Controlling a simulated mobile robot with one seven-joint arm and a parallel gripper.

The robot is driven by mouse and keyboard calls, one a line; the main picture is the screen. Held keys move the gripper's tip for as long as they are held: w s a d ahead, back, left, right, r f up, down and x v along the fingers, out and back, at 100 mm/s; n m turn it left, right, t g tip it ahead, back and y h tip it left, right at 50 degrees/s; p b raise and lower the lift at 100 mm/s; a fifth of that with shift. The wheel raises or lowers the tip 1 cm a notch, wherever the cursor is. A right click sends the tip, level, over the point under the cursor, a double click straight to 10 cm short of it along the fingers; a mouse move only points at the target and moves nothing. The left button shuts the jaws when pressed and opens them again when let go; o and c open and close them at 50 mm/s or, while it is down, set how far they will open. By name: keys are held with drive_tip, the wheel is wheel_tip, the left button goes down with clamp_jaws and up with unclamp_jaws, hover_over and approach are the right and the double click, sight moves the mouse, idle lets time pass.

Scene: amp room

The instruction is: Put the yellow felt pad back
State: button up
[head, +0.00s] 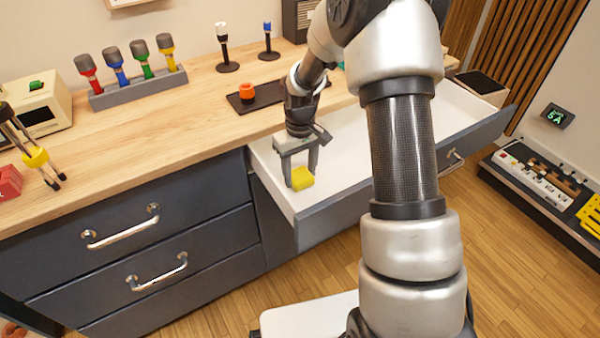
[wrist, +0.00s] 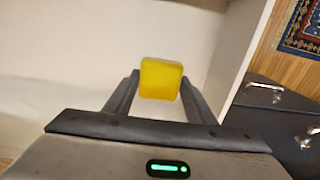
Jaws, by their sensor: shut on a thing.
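The yellow felt pad (head: 302,179) is a small yellow block between the fingertips of my gripper (head: 301,172). It also shows in the wrist view (wrist: 160,79), with a dark finger on each side of it. My gripper is shut on it and points down inside the open white drawer (head: 350,150), near its left front corner. I cannot tell whether the pad touches the drawer floor. My arm hides part of the drawer in the head view.
The drawer's front panel (head: 340,208) stands out over the floor. The visible drawer floor looks clear.

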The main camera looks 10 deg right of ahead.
drive_tip(key=shift+f, duration=0.15)
drive_tip(key=o, duration=1)
